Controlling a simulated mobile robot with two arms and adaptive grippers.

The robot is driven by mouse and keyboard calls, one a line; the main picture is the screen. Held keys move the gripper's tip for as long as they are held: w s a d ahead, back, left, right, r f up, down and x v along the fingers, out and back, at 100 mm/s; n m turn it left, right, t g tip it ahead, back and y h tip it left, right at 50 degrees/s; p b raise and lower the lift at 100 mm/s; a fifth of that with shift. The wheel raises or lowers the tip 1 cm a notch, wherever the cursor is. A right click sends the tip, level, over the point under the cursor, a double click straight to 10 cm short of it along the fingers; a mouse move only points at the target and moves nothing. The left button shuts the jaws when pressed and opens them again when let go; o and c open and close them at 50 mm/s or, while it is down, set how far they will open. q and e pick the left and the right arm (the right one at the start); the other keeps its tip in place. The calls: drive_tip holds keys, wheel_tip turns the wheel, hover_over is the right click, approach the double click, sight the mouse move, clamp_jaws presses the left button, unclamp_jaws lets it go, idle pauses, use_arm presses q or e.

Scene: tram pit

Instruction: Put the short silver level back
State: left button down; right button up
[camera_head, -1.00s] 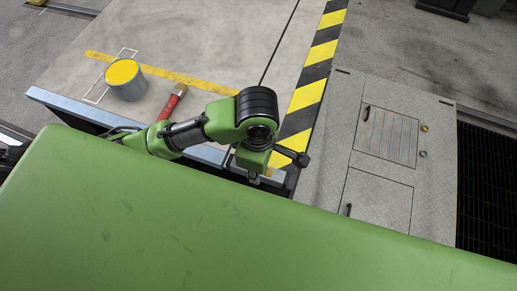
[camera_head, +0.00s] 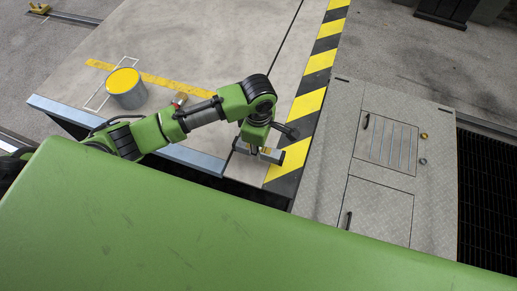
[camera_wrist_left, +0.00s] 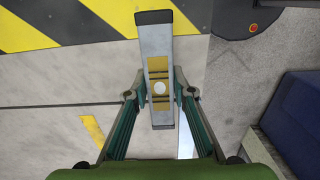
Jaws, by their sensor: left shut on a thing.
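The short silver level is a grey bar with black end caps, two tan patches and a pale round spot; its body (camera_wrist_left: 155,45) lies lengthwise between my fingers in the left wrist view. My left gripper (camera_wrist_left: 160,93) is shut on it near the middle. In the head view, my left gripper (camera_head: 259,148) is at the front right of the pale platform, beside the yellow-black stripe, and the level's end (camera_head: 273,156) shows under it. I cannot tell whether the level touches the surface. My right gripper is not in view.
A grey can with yellow paint (camera_head: 126,88) stands on the platform (camera_head: 215,45) by a white outline (camera_head: 97,99) and a yellow line. Metal hatches (camera_head: 387,137) lie right of the hazard stripe (camera_head: 314,80).

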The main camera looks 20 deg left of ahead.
use_arm(q)
drive_tip(key=shift+w+f, duration=0.35)
drive_tip(key=shift+f, duration=0.05)
drive_tip(key=shift+w+a+f+p, duration=0.1)
drive_tip(key=shift+w+f+p, duration=0.1)
drive_tip(key=shift+f+p, duration=0.3)
drive_tip(key=shift+w+a+f+p, duration=0.1)
drive_tip(key=shift+w+f+p, duration=0.15)
drive_tip(key=shift+f, duration=0.45)
drive_tip(key=shift+f+p, duration=0.3)
drive_tip(key=shift+f, duration=0.3)
drive_tip(key=shift+f, duration=0.2)
drive_tip(key=c, duration=1.7)
unclamp_jaws()
drive_tip(key=shift+f, duration=0.1)
